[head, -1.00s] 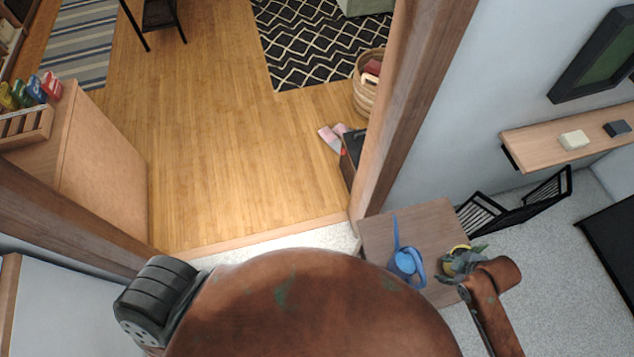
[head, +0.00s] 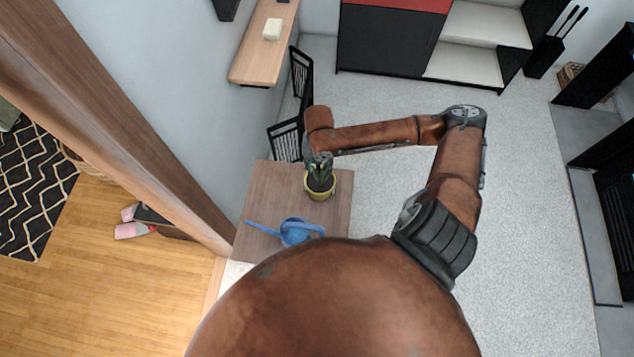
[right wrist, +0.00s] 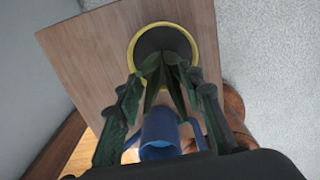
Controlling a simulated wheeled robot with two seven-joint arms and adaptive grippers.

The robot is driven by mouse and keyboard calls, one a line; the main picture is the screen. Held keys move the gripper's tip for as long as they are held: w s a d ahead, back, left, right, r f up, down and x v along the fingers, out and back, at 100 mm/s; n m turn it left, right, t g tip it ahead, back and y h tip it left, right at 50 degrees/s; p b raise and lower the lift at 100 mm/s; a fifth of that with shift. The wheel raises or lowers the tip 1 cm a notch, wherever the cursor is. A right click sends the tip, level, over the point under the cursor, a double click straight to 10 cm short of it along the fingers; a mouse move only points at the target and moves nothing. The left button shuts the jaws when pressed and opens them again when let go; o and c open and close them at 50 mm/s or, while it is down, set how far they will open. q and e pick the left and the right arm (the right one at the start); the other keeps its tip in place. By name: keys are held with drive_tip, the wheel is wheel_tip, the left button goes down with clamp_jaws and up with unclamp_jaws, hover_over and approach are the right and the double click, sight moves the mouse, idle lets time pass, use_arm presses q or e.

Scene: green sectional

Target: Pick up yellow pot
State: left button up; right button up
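My left gripper is out of view.
A blue watering can (head: 296,232) stands on the wooden table (head: 270,185) close to the pot. A wooden door frame (head: 130,125) is at left. Carpet at right is clear.

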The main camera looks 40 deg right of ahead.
sight(320, 174)
drive_tip(key=f, duration=0.2)
drive_tip(key=f+b, duration=0.1)
drive_tip(key=f, duration=0.1)
drive_tip(key=shift+s+d+f, duration=0.15)
drive_tip(key=shift+d+f, duration=0.05)
drive_tip(key=shift+r, duration=0.1)
clamp_jaws()
idle(0.6)
